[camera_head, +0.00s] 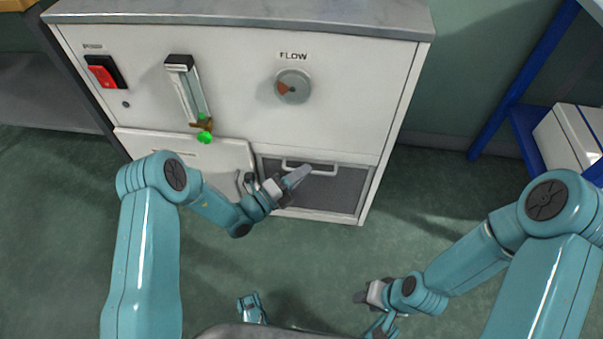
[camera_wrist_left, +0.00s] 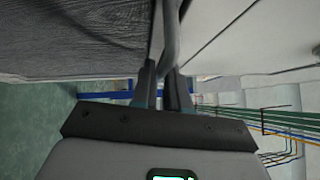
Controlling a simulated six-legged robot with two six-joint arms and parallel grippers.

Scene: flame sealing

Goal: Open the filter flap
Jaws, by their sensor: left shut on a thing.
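The filter flap (camera_head: 335,193) is a dark mesh panel in a pale frame, low on the right of the white cabinet (camera_head: 345,110). Its pale bar handle (camera_head: 320,172) runs along its upper edge. In the left wrist view, the gripper (camera_wrist_left: 164,85) is shut on the grey handle bar (camera_wrist_left: 169,40), with the dark flap face (camera_wrist_left: 75,35) on the left and white panel on the right. I cannot tell whether the flap stands ajar. My right gripper (camera_head: 362,297) is low, away from the cabinet; its jaw gap is unclear.
A white panel (camera_head: 180,150) lies left of the flap. A blue rack (camera_head: 520,75) stands right. The floor (camera_head: 420,200) before the cabinet is clear.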

